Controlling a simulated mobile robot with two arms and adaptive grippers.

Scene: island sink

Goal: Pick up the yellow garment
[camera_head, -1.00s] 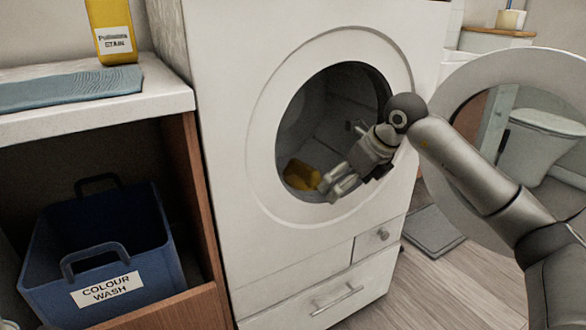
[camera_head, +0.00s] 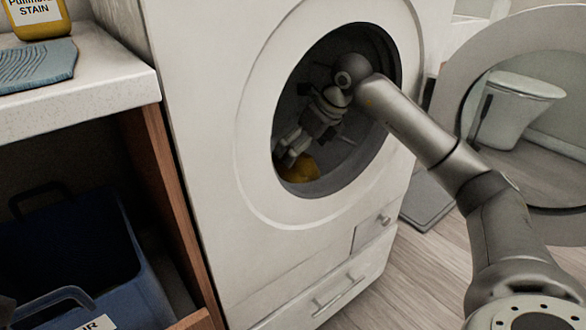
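The yellow garment (camera_head: 301,170) lies low inside the drum of the white washing machine (camera_head: 215,200), near the left of the opening. My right gripper (camera_head: 288,158) reaches in through the round opening from the right, with its fingers pointing down at the garment. The fingertips overlap the garment's upper edge in the view. Whether they touch it, and how far apart the fingers are, I cannot tell. My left gripper is not in view.
The machine's round door (camera_head: 455,65) stands open at the right. A blue basket (camera_head: 130,290) sits in the shelf below the worktop (camera_head: 110,85) at left. A blue-grey cloth (camera_head: 38,66) and a yellow bottle (camera_head: 35,22) are on the worktop. The drum rim surrounds my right arm.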

